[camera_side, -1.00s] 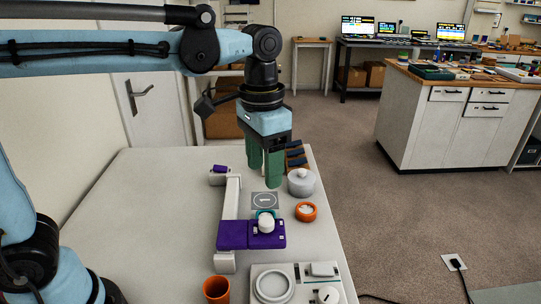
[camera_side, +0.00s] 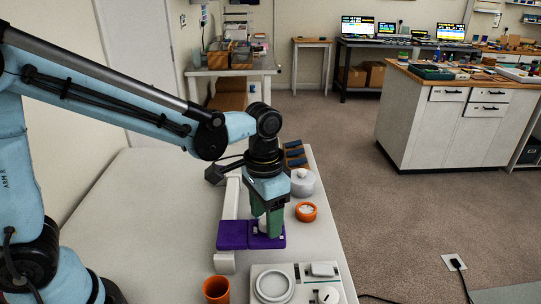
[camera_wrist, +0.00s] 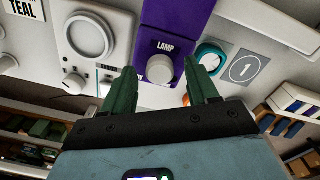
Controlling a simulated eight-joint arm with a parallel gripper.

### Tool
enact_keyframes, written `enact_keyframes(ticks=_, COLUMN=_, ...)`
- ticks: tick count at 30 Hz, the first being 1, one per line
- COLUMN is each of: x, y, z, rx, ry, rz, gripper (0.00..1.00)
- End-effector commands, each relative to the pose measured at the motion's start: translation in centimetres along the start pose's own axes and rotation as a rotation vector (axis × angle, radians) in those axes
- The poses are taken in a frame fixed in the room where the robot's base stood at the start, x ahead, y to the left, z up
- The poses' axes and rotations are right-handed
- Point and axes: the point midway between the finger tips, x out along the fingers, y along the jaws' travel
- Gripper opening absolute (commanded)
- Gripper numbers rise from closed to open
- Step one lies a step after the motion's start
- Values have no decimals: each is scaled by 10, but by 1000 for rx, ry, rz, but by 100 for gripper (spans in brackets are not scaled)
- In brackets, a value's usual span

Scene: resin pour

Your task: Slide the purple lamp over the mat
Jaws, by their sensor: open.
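The purple lamp (camera_side: 232,235), labelled LAMP, rides on a pale rail and has a white knob. In the wrist view the lamp (camera_wrist: 178,20) shows its knob between my fingertips. My gripper (camera_side: 267,232) is open and low over the lamp's right part, one finger on each side of the knob with gaps visible. The same gripper shows in the wrist view (camera_wrist: 166,74). The mat (camera_wrist: 245,66) is a grey square with a circled 1, beside the lamp past a teal ring (camera_wrist: 212,55). In the side view my arm hides the mat.
An orange cup (camera_side: 216,289) and a white panel with a round dish (camera_side: 272,285) stand in front of the lamp. An orange bowl (camera_side: 306,212) and a lidded grey pot (camera_side: 302,182) stand to the right, behind. The table's left part is clear.

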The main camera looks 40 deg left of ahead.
Motion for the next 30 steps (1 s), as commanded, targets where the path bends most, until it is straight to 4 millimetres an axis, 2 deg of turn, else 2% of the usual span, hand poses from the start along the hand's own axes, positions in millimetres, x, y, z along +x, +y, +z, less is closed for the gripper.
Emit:
enact_keyframes(ticks=11, x=4, y=0, z=0, rx=0, ry=0, rz=0, gripper=59)
enact_keyframes(ticks=22, x=4, y=0, z=0, rx=0, ry=0, rz=0, gripper=2)
enact_keyframes(ticks=23, x=4, y=0, z=0, rx=0, ry=0, rz=0, gripper=0)
enact_keyframes(ticks=30, x=4, y=-4, z=-2, rx=-2, ry=0, rz=0, gripper=0)
